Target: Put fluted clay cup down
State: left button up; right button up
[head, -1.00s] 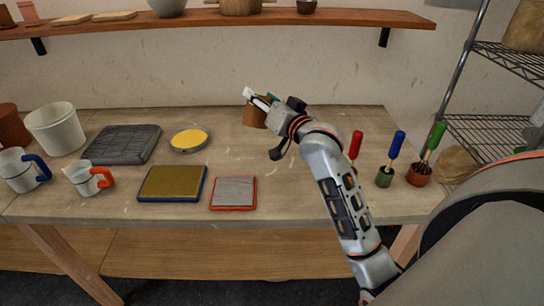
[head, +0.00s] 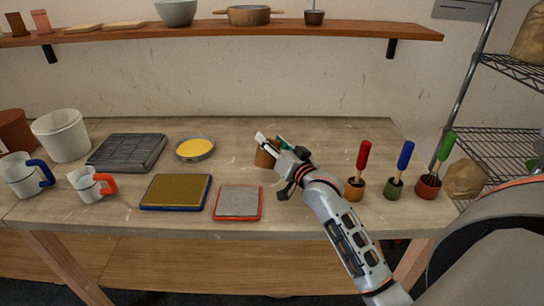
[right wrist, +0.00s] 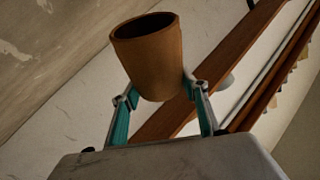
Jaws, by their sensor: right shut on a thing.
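The brown clay cup (head: 265,157) is in my right gripper (head: 273,143), over the middle of the table in the head view. In the right wrist view the cup (right wrist: 150,55) sits between the two teal-and-grey fingers (right wrist: 160,92), which are shut on its lower part. Its dark mouth faces away from the gripper's palm. The gripper and wrist partly cover the cup in the head view. Whether its base touches the table (head: 330,135) cannot be told. My left gripper is not in view.
Left of the cup are a yellow-filled dish (head: 195,149), a blue-edged mat (head: 175,190) and a red-edged mat (head: 238,202). To the right stand small pots with red (head: 364,156), blue (head: 405,155) and green (head: 446,147) handled tools. The table behind the cup is clear.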

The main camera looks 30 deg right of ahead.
jog(key=shift+f+b, duration=0.4)
jog(key=shift+f, duration=1.85)
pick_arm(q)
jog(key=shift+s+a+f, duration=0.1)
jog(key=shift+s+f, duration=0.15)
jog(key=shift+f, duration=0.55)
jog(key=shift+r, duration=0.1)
pick_arm(e)
jog(key=o, duration=1.3)
jog(key=shift+f, duration=0.15)
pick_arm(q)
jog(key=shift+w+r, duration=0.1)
